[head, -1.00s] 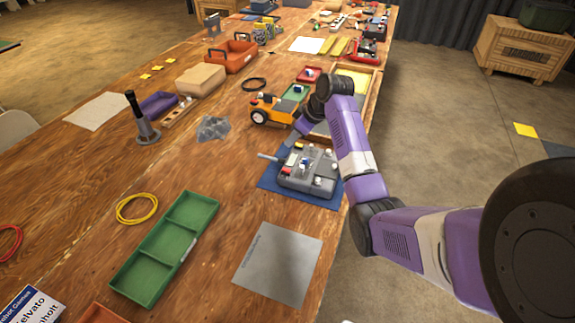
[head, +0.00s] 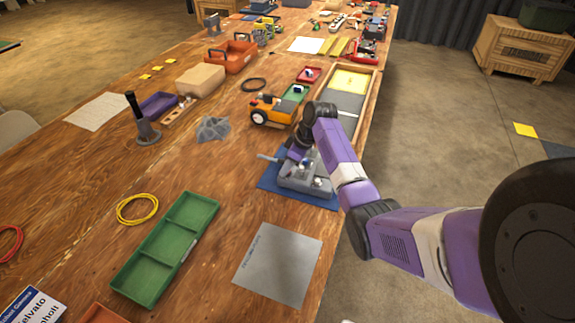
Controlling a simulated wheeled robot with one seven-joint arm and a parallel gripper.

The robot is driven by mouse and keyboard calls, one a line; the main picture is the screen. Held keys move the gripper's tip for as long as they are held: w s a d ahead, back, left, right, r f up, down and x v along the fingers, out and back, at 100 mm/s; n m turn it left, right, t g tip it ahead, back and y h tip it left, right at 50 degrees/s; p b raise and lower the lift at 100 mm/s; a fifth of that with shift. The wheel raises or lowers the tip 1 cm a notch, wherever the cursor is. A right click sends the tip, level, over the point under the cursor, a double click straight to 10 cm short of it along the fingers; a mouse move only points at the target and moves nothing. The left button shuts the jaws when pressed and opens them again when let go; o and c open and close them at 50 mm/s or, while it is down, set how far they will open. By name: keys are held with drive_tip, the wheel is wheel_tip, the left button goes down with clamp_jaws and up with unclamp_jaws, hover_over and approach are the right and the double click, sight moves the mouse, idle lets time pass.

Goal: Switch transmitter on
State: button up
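The grey transmitter (head: 292,183) lies on a blue mat (head: 268,188) near the right edge of the wooden table. Its left side and a grey stub, perhaps an antenna, show; small knobs stand on its top. My gripper (head: 298,158) points down over the far part of the transmitter, very near its top. The wrist hides that part of the transmitter. The fingertips are too small and covered to tell whether they are open or shut, or whether they touch. The switch's position cannot be made out.
A yellow-orange toy vehicle (head: 272,112) stands just behind the transmitter. A wooden-framed tray (head: 375,85) lies along the table's right edge. A grey sheet (head: 277,264) and a green compartment tray (head: 167,250) lie nearer. The table left of the mat is mostly clear.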

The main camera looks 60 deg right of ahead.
clamp_jaws()
drive_tip(key=shift+w+r+g+p, duration=0.25)
drive_tip(key=shift+g+p, duration=0.15)
drive_tip(key=shift+g, duration=0.1)
drive_tip(key=shift+w+f+g, duration=0.15)
drive_tip(key=shift+f+g, duration=0.1)
drive_tip(key=shift+g, duration=0.65)
unclamp_jaws()
wheel_tip(320, 180, up, 8)
drive_tip(key=s, duration=0.1)
